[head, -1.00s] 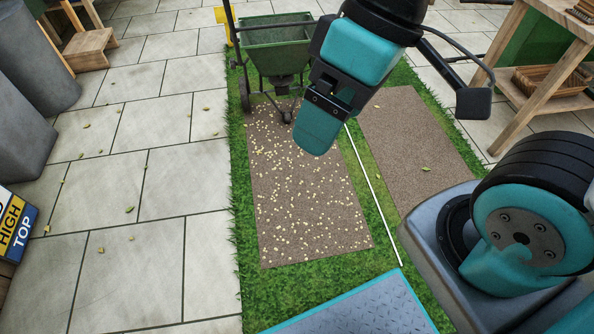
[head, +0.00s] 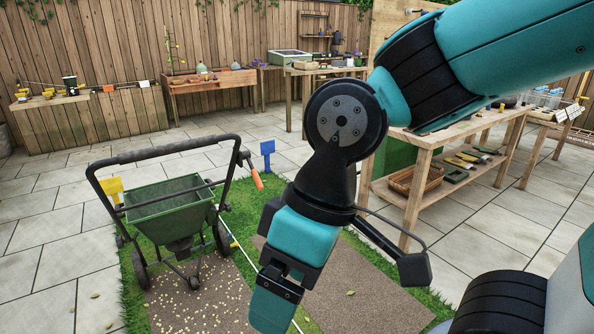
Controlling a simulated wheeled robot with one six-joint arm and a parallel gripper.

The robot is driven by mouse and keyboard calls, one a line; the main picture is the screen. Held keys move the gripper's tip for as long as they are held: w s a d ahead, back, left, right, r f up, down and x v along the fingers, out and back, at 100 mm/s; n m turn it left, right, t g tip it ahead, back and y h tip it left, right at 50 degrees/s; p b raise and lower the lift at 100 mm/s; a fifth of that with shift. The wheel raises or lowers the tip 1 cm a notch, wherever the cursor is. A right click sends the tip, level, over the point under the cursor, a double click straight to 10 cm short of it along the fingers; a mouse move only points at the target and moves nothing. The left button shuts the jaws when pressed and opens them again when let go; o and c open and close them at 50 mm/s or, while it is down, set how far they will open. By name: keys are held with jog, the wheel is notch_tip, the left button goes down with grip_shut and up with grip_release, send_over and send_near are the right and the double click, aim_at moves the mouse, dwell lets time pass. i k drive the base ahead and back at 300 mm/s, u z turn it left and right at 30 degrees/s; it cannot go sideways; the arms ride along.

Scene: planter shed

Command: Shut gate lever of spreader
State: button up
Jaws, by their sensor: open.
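The green spreader (head: 172,212) stands upright on its wheels at the left, at the far end of the seeded soil strip. Its dark push handle (head: 165,149) arches above the hopper. A lever with an orange grip (head: 256,178) hangs at the handle's right side, slanting down to the right; I take it for the gate lever. The gate under the hopper is too small to read. My gripper (head: 268,312) points down, to the right of the spreader and nearer to me. It is open, touches nothing I can see, and is well apart from the lever. Its fingertips are hard to make out.
Pale grains lie on the near soil strip (head: 205,300); a bare strip (head: 365,290) lies to its right. A yellow sign (head: 112,188) and a blue sign (head: 267,150) stand near the spreader. A wooden workbench (head: 445,160) is at the right. Paving at the left is free.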

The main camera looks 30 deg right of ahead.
aim_at(246, 155)
jog(key=u, duration=0.05)
jog(key=i, duration=1.25)
jog(key=z, duration=0.6)
